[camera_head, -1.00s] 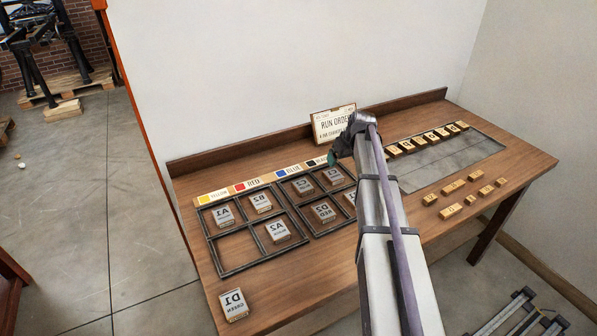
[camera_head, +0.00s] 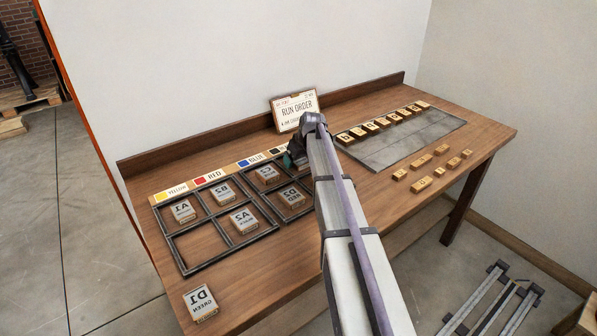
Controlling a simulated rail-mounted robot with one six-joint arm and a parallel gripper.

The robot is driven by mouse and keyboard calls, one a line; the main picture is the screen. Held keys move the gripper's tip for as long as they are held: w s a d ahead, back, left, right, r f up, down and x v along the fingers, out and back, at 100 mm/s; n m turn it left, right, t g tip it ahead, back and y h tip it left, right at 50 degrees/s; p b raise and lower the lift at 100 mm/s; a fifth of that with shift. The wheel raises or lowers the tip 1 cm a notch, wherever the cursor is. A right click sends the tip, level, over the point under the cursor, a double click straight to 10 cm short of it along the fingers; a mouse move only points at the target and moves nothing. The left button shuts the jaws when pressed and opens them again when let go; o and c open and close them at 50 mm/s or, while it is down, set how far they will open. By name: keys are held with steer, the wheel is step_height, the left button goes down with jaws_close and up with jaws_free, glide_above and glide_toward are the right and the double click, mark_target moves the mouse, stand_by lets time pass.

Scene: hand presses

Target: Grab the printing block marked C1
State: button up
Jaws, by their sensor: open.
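Pale printing blocks with mirrored lettering lie in a dark divided rack (camera_head: 183,268) on the wooden table. A block whose label begins with C (camera_head: 267,175) lies in the upper row, left of my gripper; its digit is too small to read surely. A block reading D2 (camera_head: 291,197) lies in front of it. My gripper (camera_head: 291,161) is over the rack's upper right part, apart from the C block. Its fingers are small and dark here and partly covered by my arm. My arm also hides the rack's right end and any block there. I see no block clearly marked C1.
Blocks A1 (camera_head: 183,211), B2 (camera_head: 217,193) and A2 (camera_head: 243,220) lie in the rack; D1 (camera_head: 201,303) lies outside it, front left. A run order sign (camera_head: 296,109) stands behind. A grey plate (camera_head: 405,138) and small wooden pieces (camera_head: 421,161) are right.

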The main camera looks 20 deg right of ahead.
steer(key=shift+f, duration=0.1)
steer(key=c, duration=1)
steer(key=shift+p, duration=0.3)
steer(key=shift+c, duration=0.2)
